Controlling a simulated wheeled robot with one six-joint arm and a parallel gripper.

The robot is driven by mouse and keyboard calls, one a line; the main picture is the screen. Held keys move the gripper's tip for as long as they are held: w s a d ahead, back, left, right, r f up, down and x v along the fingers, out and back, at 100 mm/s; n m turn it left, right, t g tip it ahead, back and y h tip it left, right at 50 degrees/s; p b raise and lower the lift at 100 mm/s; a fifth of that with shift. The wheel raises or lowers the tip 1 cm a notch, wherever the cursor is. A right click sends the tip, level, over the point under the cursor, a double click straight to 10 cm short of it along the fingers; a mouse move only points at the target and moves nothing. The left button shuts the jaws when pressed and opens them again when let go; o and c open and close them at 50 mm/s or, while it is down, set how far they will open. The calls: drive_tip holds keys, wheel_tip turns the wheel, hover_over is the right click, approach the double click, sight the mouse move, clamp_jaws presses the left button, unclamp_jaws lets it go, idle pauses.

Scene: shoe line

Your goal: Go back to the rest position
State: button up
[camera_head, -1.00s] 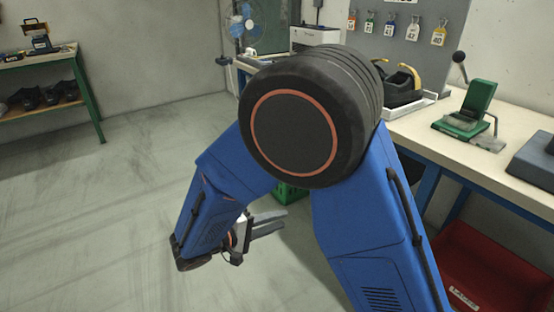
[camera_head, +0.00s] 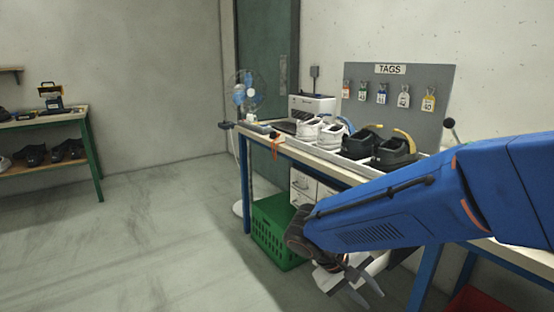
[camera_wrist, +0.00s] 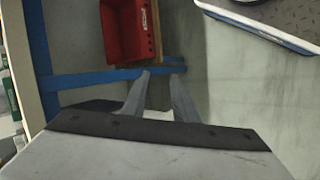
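My gripper (camera_head: 370,289) hangs low in front of the workbench, below my blue arm in the head view. Its two grey fingers are apart and nothing is between them. In the wrist view the open fingers (camera_wrist: 160,80) point towards the bench's blue frame, with bare floor showing in the gap. Part of the gripper's body is hidden by my arm in the head view.
A red bin (camera_wrist: 125,32) shows in the wrist view. The left floor (camera_head: 130,240) is clear.

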drive_tip(key=s+d+r+m+t+y, duration=0.2)
drive_tip(key=s+d+r+t+y, duration=0.2)
drive_tip(key=s+d+y, duration=0.3)
drive_tip(key=shift+s+r+m+y, duration=0.35)
drive_tip(key=shift+s+r, duration=0.35)
drive_tip(key=shift+s, duration=1.85)
drive_tip(key=shift+d, duration=0.1)
